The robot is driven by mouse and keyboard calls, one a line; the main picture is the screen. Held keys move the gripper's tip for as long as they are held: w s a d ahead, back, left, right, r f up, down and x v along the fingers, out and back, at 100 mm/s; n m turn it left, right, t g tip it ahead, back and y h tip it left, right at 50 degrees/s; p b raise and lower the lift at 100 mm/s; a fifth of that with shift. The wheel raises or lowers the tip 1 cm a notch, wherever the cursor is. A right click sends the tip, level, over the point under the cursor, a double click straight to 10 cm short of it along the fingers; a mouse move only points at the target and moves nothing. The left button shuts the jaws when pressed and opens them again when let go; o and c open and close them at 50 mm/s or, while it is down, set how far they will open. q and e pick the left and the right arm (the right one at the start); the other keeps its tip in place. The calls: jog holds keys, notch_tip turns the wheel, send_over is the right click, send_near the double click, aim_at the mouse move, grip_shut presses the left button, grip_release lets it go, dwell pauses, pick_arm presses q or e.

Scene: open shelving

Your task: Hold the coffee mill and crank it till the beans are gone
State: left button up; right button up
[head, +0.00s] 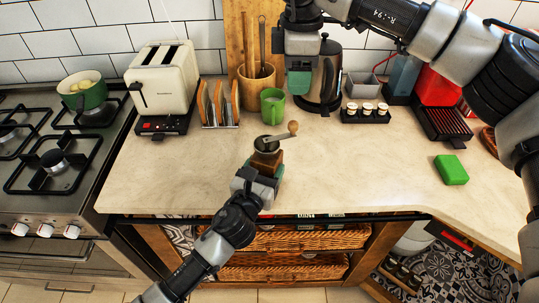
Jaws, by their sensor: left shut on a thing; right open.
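The coffee mill (267,158) stands on the counter, with a brown wooden body and a dark round top. Its crank arm points to the right and up, ending in a wooden knob (293,127). My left gripper (262,178) is shut on the mill's body from the front and hides its lower part. My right gripper (300,88) is open, in the air at the back of the counter in front of the kettle, apart from the mill. I cannot see any beans inside the mill.
A green mug (272,106) stands behind the mill, near a utensil holder (256,88) and a kettle (330,75). A toast rack (218,104) and toaster (160,80) are at left. A small jar rack (366,114) and green sponge (451,169) are at right. The counter right of the mill is clear.

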pick_arm(q)
jog(key=o, duration=1.3)
jog(key=v, duration=1.2)
jog(key=shift+a, duration=0.1)
jog(key=shift+f, duration=0.15)
